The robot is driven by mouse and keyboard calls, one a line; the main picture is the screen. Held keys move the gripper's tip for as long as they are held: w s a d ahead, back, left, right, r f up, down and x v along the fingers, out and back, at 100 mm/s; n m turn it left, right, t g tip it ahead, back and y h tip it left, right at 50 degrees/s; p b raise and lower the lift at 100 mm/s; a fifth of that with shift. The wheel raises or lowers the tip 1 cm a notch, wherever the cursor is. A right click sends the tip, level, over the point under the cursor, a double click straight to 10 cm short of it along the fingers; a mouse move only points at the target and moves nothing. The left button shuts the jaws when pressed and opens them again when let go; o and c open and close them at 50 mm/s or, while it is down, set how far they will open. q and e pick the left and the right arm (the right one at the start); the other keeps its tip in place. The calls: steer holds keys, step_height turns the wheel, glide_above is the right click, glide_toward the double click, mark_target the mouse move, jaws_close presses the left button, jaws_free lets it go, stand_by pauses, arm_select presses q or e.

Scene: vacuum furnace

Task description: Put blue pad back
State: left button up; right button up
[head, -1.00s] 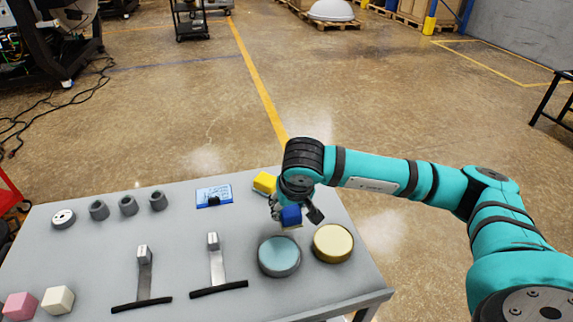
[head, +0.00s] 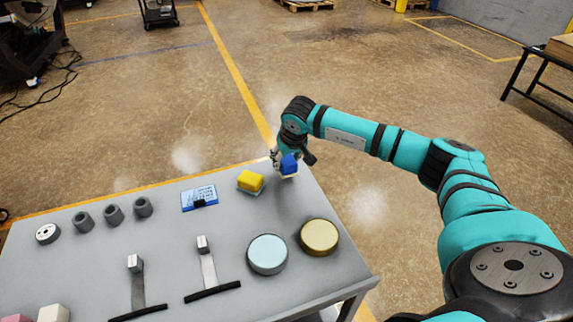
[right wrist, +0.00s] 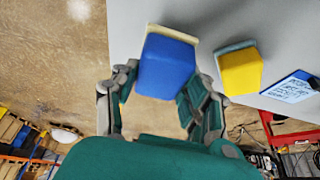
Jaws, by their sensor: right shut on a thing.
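The blue pad (head: 289,163), a blue block with a pale cream layer on one face, is at the back right corner of the grey table (head: 340,262). My right gripper (head: 291,160) is shut on it. In the right wrist view the blue pad (right wrist: 166,66) sits between the two fingers, its cream layer facing away from the palm. I cannot tell whether the pad touches the table. A yellow pad (head: 250,180) with a pale blue-grey layer lies just left of it, apart from it. My left gripper is not in view.
A blue card with writing (head: 199,198) lies left of the yellow pad. A light blue round disc (head: 267,254) and a gold one (head: 319,237) stand nearer the front. Two handled tools, several grey cylinders and pink and cream blocks are further left.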

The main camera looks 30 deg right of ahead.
mark_target(287, 167)
steer(key=shift+f, duration=0.2)
step_height(287, 167, down, 2)
steer(key=shift+f+p, duration=0.15)
steer(key=shift+p, duration=0.5)
steer(key=shift+f, duration=0.35)
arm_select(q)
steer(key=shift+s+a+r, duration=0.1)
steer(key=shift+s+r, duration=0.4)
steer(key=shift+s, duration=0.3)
arm_select(e)
steer(key=shift+f, duration=0.1)
steer(key=o, duration=1)
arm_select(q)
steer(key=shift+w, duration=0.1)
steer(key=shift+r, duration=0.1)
